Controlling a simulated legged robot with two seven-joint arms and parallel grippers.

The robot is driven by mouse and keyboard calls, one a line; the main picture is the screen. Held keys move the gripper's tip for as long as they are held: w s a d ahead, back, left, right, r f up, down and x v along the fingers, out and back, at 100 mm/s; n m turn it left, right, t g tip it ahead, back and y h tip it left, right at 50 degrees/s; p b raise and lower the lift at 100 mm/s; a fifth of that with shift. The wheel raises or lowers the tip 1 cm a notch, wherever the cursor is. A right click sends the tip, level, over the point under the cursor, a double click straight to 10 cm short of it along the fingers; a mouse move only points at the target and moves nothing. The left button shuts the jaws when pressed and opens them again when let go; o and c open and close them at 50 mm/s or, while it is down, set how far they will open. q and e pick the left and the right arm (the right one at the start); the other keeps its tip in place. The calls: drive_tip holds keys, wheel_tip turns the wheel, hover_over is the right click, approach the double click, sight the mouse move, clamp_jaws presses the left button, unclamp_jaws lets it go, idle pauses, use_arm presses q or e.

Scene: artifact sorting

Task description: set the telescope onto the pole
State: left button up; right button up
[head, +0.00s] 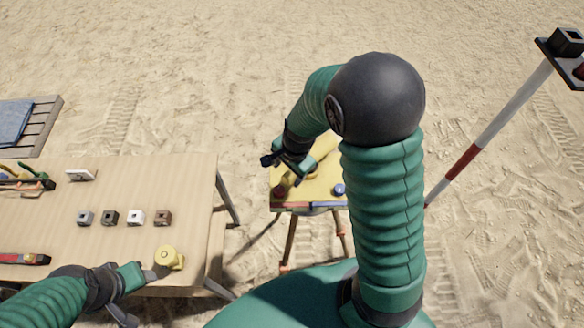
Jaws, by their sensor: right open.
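The red and white pole (465,163) stands tilted at the right, with a dark plate (548,50) carrying small dark parts at its top. I cannot tell for sure which item is the telescope. A yellow tube-like piece (325,146) lies on the yellow-topped tripod stand (309,185), partly hidden by my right arm. My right gripper (277,172) is open over the stand's left side, left of that piece. A yellow rounded piece (168,257) sits at the wooden table's front right. My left gripper (148,273) is right beside it; its grip is unclear.
A blue knob (339,189) is on the stand. A pallet (45,125) lies at far left. Sand around the pole is clear.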

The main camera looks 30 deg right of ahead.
drive_tip(key=a, duration=0.2)
drive_tip(key=shift+s+a+r, duration=0.1)
drive_tip(key=shift+s+a, duration=0.3)
use_arm(q)
drive_tip(key=s+a, duration=0.1)
drive_tip(key=a, duration=0.4)
use_arm(e)
drive_tip(key=shift+s+r, duration=0.1)
drive_tip(key=shift+s, duration=0.1)
drive_tip(key=d, duration=0.2)
drive_tip(key=d+f, duration=0.1)
drive_tip(key=d, duration=0.3)
drive_tip(key=shift+w+f, duration=0.25)
drive_tip(key=c, duration=0.7)
drive_tip(key=shift+w+d, duration=0.1)
drive_tip(key=shift+d, duration=0.05)
drive_tip(key=shift+c, duration=1.2)
drive_tip(key=shift+a+r, duration=0.1)
drive_tip(key=shift+a, duration=0.9)
clamp_jaws()
drive_tip(key=shift+a+r, duration=0.15)
drive_tip(key=shift+a, duration=0.4)
use_arm(q)
drive_tip(key=d, duration=0.5)
drive_tip(key=shift+r, duration=0.2)
use_arm(e)
drive_tip(key=shift+d, duration=0.25)
